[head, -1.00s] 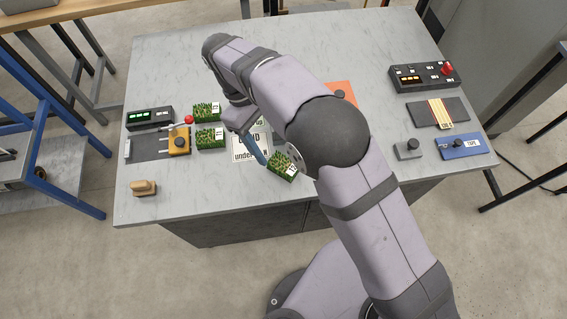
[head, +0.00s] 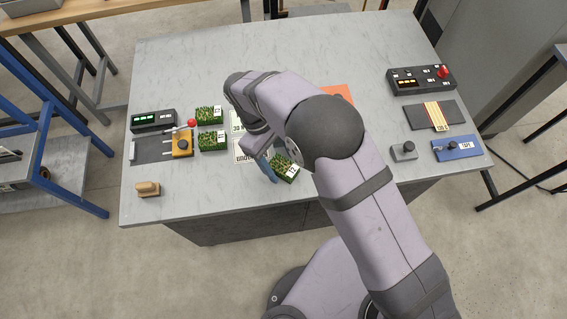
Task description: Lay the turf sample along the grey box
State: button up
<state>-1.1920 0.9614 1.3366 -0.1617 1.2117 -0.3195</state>
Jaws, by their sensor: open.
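Three green turf pieces with white labels lie on the grey table. One turf piece (head: 287,170) is near the front edge, turned at an angle. My gripper (head: 271,172) is open, its blue finger close beside the left side of this piece; arm links hide the other finger, and I cannot tell whether they touch. The other two pieces, the rear one (head: 207,116) and the front one (head: 208,142), lie to the left. A small grey box with a dark knob (head: 403,151) stands right of my arm. A dark grey box with green lights (head: 153,121) stands at the left.
A white printed sheet (head: 239,151) lies partly under my arm. A yellow device with a red ball (head: 181,147), a wooden-handled block (head: 147,188), a blue tape pad (head: 459,148), a striped dark mat (head: 422,116) and a red-button console (head: 421,79) occupy the sides. The table's back is clear.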

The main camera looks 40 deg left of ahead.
aim_at(281, 163)
jog(key=shift+d+f, duration=0.1)
jog(key=shift+f, duration=0.2)
jog(key=shift+c, duration=0.6)
jog(key=c, duration=1.2)
jog(key=shift+r, duration=0.15)
notch_tip(281, 163, up, 10)
jog(key=b, duration=0.3)
jog(key=w+a+r+n+t+y+p, duration=0.1)
jog(key=w+a+r+n+t, duration=0.1)
jog(key=w+a+n, duration=0.3)
jog(key=w+a+r+n+t+p, duration=0.15)
jog(key=w+n, duration=0.25)
jog(key=w, duration=0.4)
jog(key=shift+s+f+p, duration=0.15)
jog(key=shift+f+p, duration=0.15)
jog(key=shift+f, duration=1.35)
jog(key=shift+s+f+p, duration=0.1)
jog(key=shift+f+p, duration=0.15)
jog(key=shift+f, duration=1.35)
